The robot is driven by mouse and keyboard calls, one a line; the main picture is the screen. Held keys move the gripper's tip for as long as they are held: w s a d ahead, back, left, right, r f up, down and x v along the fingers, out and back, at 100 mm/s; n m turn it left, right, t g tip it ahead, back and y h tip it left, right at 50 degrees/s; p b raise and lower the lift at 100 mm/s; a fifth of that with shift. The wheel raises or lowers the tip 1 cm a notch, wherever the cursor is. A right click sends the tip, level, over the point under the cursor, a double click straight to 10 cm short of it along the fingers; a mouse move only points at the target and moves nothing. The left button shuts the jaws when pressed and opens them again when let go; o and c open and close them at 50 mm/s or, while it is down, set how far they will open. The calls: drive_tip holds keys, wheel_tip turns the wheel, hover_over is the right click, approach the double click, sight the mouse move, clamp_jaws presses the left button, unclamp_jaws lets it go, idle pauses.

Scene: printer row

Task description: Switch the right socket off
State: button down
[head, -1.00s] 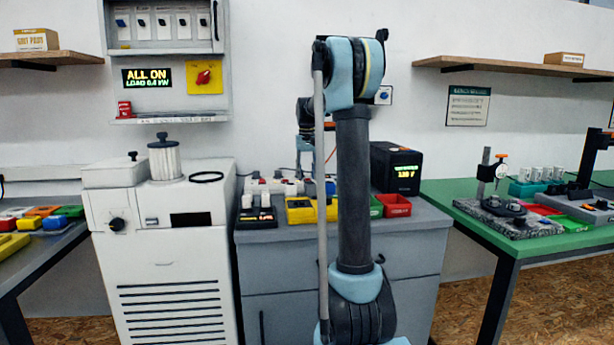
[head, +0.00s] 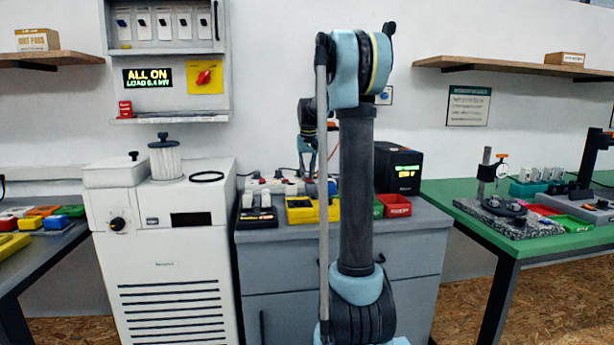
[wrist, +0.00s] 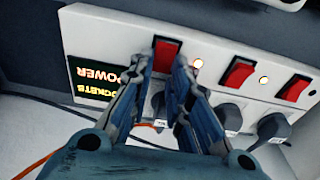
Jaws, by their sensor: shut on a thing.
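A white socket strip (wrist: 215,55) labelled SOCKETS POWER crosses the wrist view, its lettering upside down. It carries red rocker switches: one at the label end (wrist: 167,55), a middle one (wrist: 238,74) and one at the far right (wrist: 295,89). My gripper (wrist: 160,70) is at the switch at the label end, its fingertips on either side of it, and it is shut on that switch. Dark plugs (wrist: 230,116) sit in the sockets below.
On the cabinet (head: 290,240) are a black two-battery charger (head: 257,218), yellow bins (head: 300,212), a red bin (head: 396,206) and a black box with a lit display (head: 398,168). Cables (wrist: 50,102) run beside the strip. A wall panel (head: 148,78) reads ALL ON.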

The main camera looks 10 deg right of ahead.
drive_tip(key=shift+s+t, duration=0.25)
drive_tip(key=shift+t, duration=0.45)
drive_tip(key=shift+s+t, duration=0.2)
drive_tip(key=shift+t, duration=0.5)
drive_tip(key=c, duration=1.5)
unclamp_jaws()
drive_tip(key=shift+r, duration=0.2)
drive_tip(key=v, duration=1.1)
drive_tip(key=shift+s+r, duration=0.1)
drive_tip(key=shift+r, duration=0.15)
